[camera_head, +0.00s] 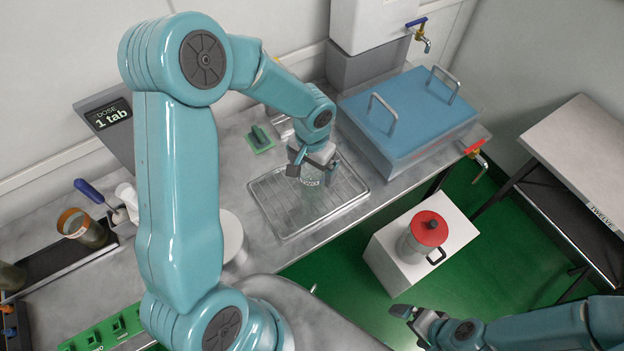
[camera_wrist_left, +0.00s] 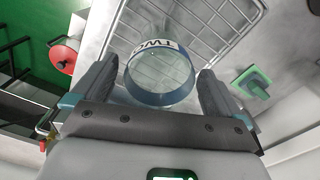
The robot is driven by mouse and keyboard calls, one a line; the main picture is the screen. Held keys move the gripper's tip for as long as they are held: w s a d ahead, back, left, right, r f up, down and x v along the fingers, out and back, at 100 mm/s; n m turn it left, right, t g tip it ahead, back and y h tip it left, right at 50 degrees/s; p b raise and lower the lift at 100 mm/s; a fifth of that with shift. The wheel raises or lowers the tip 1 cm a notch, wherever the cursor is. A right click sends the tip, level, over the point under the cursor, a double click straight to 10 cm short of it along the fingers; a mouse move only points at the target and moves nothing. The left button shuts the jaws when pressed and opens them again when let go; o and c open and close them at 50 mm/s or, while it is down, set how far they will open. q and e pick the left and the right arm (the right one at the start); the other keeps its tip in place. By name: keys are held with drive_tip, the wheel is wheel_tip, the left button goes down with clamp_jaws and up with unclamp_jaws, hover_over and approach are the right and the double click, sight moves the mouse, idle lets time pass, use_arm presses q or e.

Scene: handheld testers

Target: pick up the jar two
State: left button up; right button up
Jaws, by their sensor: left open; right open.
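The jar two (camera_wrist_left: 160,76) is a clear jar with a blue rim and a white band reading "TWO". In the left wrist view its mouth faces the camera, between the two fingers. In the head view the jar (camera_head: 312,179) is partly hidden under my left gripper (camera_head: 313,168), over the wire drying rack (camera_head: 267,206). My left gripper is open, with one finger on each side of the jar; I cannot tell whether they touch it. My right gripper (camera_head: 412,323) is open and empty at the lower right, over the green floor.
A blue lidded tank (camera_head: 410,115) stands right of the rack. A red-lidded pot (camera_head: 425,236) sits on a white block below it. A green object (camera_head: 260,140) lies behind the rack. An amber cup (camera_head: 82,228) is at the left.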

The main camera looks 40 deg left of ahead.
sight(312, 174)
use_arm(q)
wheel_tip(312, 174, down, 3)
drive_tip(key=shift+w+f, duration=0.1)
drive_tip(key=shift+w, duration=0.05)
drive_tip(key=c, duration=1.2)
